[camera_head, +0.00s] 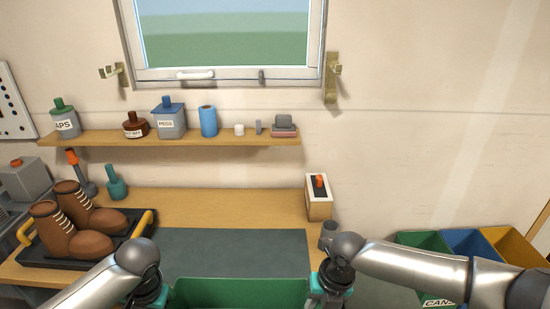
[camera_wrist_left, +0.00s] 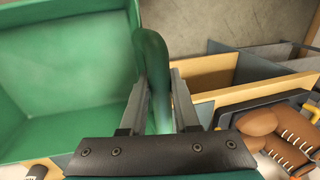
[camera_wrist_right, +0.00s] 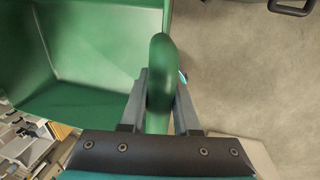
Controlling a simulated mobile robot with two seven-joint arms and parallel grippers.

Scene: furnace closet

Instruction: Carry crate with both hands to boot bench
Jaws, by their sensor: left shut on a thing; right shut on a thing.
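The green crate (camera_head: 240,291) shows at the bottom of the head view, between my two grippers. It looks empty in the left wrist view (camera_wrist_left: 65,80) and the right wrist view (camera_wrist_right: 100,60). My left gripper (camera_wrist_left: 158,95) is shut on the crate's handle at one end. My right gripper (camera_wrist_right: 160,95) is shut on the handle at the other end. In the head view a wooden bench (camera_head: 215,207) with a grey mat (camera_head: 235,250) on top stands in front of me against the wall. The crate hides the mat's near part. The crate's underside is hidden.
A black tray with yellow handles (camera_head: 145,222) holding brown boots (camera_head: 70,235) is on the bench's left. A small box with an orange-topped switch (camera_head: 319,200) stands at its right. A shelf (camera_head: 190,138) with bottles hangs above. Coloured bins (camera_head: 470,243) stand at right.

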